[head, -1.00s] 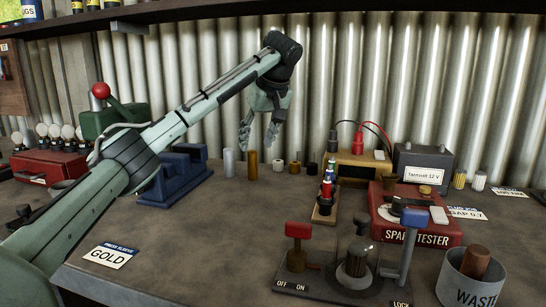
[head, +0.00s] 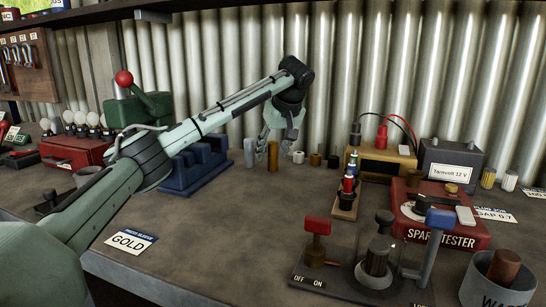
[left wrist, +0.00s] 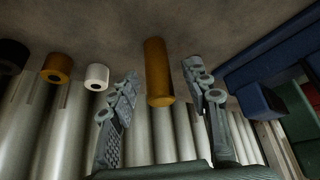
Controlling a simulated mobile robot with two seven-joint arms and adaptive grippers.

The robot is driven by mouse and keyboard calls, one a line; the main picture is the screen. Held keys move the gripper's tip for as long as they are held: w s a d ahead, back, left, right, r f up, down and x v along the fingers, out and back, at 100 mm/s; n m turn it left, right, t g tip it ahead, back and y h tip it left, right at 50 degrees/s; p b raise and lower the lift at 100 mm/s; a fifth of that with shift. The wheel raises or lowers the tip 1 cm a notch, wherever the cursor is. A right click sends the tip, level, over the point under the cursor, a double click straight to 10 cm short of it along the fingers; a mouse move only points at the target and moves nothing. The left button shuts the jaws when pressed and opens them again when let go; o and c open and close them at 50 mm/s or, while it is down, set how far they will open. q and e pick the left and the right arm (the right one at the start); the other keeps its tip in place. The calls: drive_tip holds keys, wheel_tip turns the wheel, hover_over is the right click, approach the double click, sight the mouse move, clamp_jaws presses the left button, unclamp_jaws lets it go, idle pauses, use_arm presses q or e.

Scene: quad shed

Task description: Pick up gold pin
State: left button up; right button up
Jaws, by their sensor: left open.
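The gold pin (head: 273,157) stands upright on the bench near the corrugated wall. My left gripper (head: 276,149) is open and points down at it from above. In the left wrist view the gold pin (left wrist: 158,75) shows between the two spread fingers of the gripper (left wrist: 162,80), with a gap on either side. In the head view the fingers partly cover the area around the pin's top. A silver-grey pin (head: 249,153) stands just left of the gold pin. My right gripper is not in view.
A white ring (head: 298,157), a small brass piece (head: 315,159) and a dark piece stand right of the pin. A blue block fixture (head: 195,172) is to its left. A GOLD label (head: 131,241) lies at the front; the bench middle is clear.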

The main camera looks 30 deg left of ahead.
use_arm(q)
clamp_jaws()
idle(0.4)
drive_tip(key=shift+r, duration=0.5)
wheel_tip(320, 180, up, 3)
drive_tip(key=shift+r, duration=0.2)
drive_tip(key=s+a+r, duration=0.3)
drive_tip(key=s+r, duration=0.3)
drive_tip(key=s, duration=0.5)
drive_tip(key=shift+r, duration=0.3)
